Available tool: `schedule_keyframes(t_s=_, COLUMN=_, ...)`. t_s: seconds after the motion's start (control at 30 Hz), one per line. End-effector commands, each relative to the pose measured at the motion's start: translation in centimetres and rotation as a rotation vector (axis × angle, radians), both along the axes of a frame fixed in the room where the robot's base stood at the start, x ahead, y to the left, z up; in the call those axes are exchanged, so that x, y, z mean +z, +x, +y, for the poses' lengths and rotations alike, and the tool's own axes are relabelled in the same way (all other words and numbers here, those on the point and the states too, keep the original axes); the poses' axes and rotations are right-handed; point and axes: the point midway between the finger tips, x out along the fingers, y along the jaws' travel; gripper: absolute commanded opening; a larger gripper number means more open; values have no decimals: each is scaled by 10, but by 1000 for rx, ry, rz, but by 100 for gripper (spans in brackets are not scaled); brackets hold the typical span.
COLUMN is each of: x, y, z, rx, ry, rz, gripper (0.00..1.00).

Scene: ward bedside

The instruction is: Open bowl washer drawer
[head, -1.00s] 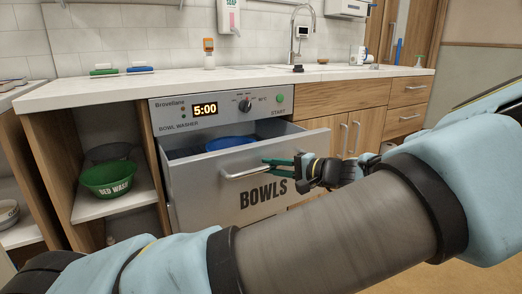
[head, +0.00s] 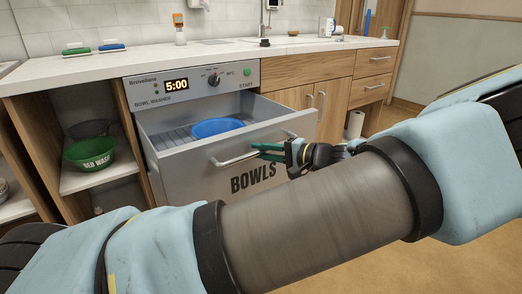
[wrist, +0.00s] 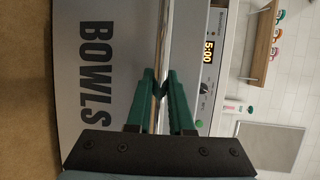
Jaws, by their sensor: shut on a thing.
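The bowl washer (head: 143,93) is set under the counter, its display reading 5:00. Its drawer (head: 200,182), marked BOWLS, stands well open. A blue bowl (head: 217,127) sits on the rack inside it. My gripper (head: 262,149) has green fingers shut on the drawer's bar handle (head: 232,161), near the handle's right end. In the wrist view the green fingers (wrist: 160,90) lie on both sides of the metal bar, in front of the drawer front (wrist: 105,50).
A green bowl marked BED WASH (head: 90,153) stands on the open shelf (head: 100,178) left of the washer. Wooden cupboards (head: 300,75) are on the right. The counter (head: 130,61) holds brushes and bottles. Floor shows at the lower right.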

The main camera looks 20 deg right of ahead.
Motion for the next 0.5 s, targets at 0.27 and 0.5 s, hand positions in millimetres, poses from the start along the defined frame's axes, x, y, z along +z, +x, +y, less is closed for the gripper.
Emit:
schedule_keyframes(t_s=0.27, x=0, y=0, z=-1, rx=-4, ry=-2, rz=2, gripper=32)
schedule_keyframes(t_s=0.5, x=0, y=0, z=-1, rx=-2, ry=-1, rz=1, gripper=50)
